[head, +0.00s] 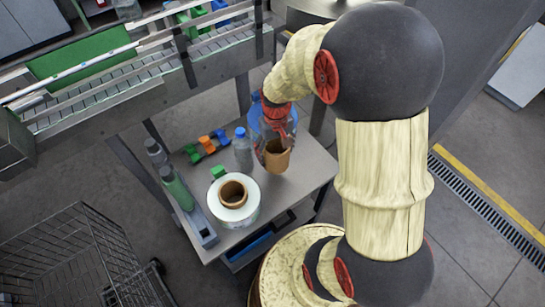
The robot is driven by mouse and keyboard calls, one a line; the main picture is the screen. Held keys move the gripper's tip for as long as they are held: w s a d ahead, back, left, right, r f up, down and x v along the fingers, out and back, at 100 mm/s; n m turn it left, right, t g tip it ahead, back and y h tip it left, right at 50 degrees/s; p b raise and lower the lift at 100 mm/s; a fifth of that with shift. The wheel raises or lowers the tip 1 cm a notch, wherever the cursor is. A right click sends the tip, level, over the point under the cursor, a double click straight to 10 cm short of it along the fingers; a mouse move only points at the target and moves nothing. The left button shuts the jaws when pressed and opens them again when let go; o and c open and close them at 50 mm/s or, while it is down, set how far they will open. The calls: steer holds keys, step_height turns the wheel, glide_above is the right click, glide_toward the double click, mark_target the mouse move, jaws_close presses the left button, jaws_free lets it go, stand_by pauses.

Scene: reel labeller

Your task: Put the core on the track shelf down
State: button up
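The core (278,162) is a short brown cardboard tube at the middle of the head view, over the right part of the grey shelf (300,186). My gripper (273,145) comes down from above with its fingers at the two sides of the core's upper end, and looks shut on it. The core is roughly upright, slightly tilted. Whether its lower end touches the shelf or hangs just above it, I cannot tell. My arm and red gripper parts hide some of the area behind the core.
A white label roll (247,211) stands left of the core. A conveyor track (125,78) runs above and behind. A wire cart (75,260) stands lower left.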

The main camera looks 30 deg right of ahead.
mark_target(274, 151)
steer(key=w+f, duration=0.1)
steer(key=f, duration=0.1)
steer(key=w+d+f+b, duration=0.1)
steer(key=f, duration=0.1)
steer(key=shift+w+d, duration=0.15)
steer(key=shift+w, duration=0.2)
steer(key=shift+w+d+f+b, duration=0.1)
steer(key=shift+w+f+b, duration=0.1)
steer(key=shift+f, duration=0.65)
steer(key=shift+w+f+b, duration=0.1)
steer(key=shift+f+b, duration=0.1)
steer(key=shift+f, duration=0.65)
steer(key=shift+s, duration=0.1)
steer(key=shift+f, duration=0.2)
steer(key=o, duration=1)
steer(key=shift+r, duration=0.15)
